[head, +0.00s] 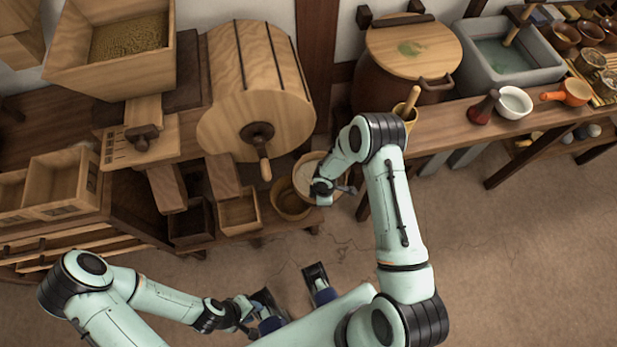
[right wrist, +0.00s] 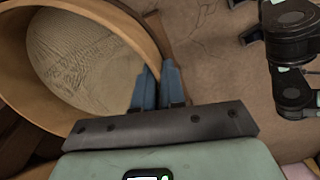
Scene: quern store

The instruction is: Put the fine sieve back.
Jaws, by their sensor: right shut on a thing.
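The fine sieve (head: 305,172) looks like a round wooden hoop with a pale, finely textured inside. In the head view it is beside the low wooden tub, partly hidden by my right arm. In the right wrist view the sieve (right wrist: 85,60) fills the upper left, its rim meeting the blue fingers. My right gripper (right wrist: 158,85) is shut on that rim. Whether the sieve rests on anything below is hidden. My left gripper (head: 250,312) is low over the floor, far from the sieve; its fingers are too small to read.
A low wooden tub (head: 288,203) and a small open box (head: 240,214) stand under the wooden drum (head: 258,85). A lidded barrel (head: 412,52) stands behind my right arm. The counter (head: 465,125) holds a stone basin (head: 505,62) and a white bowl (head: 514,101). The floor at right is clear.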

